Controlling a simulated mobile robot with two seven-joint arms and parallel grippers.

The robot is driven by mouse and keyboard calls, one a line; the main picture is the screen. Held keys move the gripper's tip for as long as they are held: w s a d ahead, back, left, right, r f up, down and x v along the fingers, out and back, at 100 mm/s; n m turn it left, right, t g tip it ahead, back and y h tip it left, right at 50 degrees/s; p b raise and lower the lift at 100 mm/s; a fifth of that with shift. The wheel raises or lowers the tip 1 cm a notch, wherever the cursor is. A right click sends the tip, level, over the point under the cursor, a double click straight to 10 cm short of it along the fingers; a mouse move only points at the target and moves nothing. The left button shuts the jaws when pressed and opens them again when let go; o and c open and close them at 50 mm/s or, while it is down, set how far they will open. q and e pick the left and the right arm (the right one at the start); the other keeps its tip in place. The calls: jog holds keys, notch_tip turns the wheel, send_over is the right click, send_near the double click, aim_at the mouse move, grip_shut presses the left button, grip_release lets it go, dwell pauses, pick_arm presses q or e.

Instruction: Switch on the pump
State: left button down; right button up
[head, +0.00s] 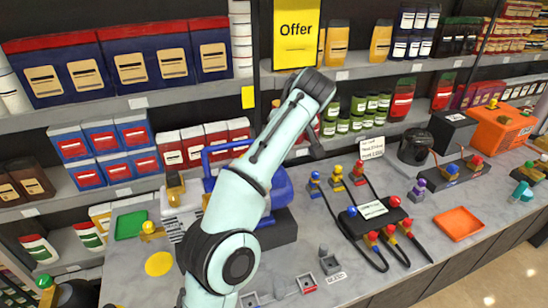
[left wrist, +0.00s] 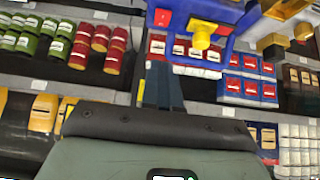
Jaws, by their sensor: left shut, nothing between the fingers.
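The blue pump (head: 281,188) stands on the grey counter behind my left arm, which hides much of it in the head view. In the left wrist view, a blue part of the pump (left wrist: 222,13) shows at the top. It carries a yellow knob (left wrist: 203,36) and a red switch (left wrist: 162,17). My left gripper (left wrist: 161,66) is shut and empty, with its fingertips below the red switch in that picture. I cannot tell whether they touch it. In the head view this gripper (head: 316,150) hangs down just right of the pump. My right gripper is not in view.
Shelves of boxes and cans (head: 180,95) stand behind the counter. To the right are a black block with colored connectors (head: 372,212), an orange tray (head: 458,223) and an orange case (head: 497,130). A green tray (head: 130,225) and a yellow disc (head: 159,263) lie at left.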

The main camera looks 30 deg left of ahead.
pick_arm(q)
jog(key=x, duration=1)
jog(key=shift+s, duration=0.1)
notch_tip(320, 180, down, 3)
jog(key=shift+d+r, duration=0.1)
jog(key=shift+d, duration=0.05)
jog(key=shift+f, duration=0.65)
jog(key=shift+s+d, duration=0.1)
